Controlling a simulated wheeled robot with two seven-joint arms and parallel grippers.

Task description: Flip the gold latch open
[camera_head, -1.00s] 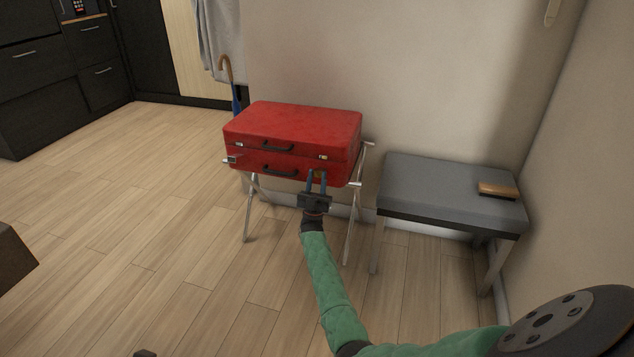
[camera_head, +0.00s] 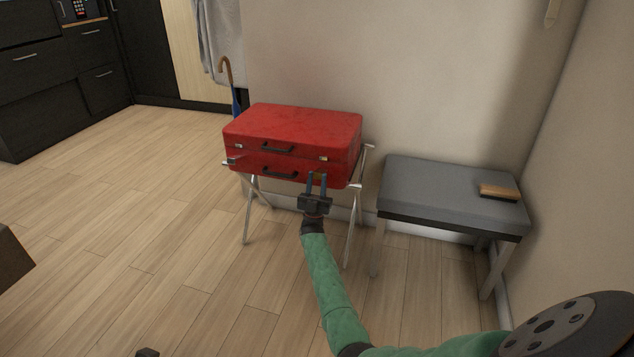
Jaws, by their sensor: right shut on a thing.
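A red suitcase (camera_head: 300,125) lies closed on a folding metal stand, its front towards me. It has two dark handles on its front and small metal latches near its left and right ends. My right gripper (camera_head: 317,175) reaches up to the lower right of the suitcase front.
The stand's crossed metal legs (camera_head: 246,215) are under the suitcase. A grey cushioned bench (camera_head: 430,185) stands to the right, with a wooden brush (camera_head: 499,192) on it. An umbrella (camera_head: 235,98) leans behind the suitcase.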

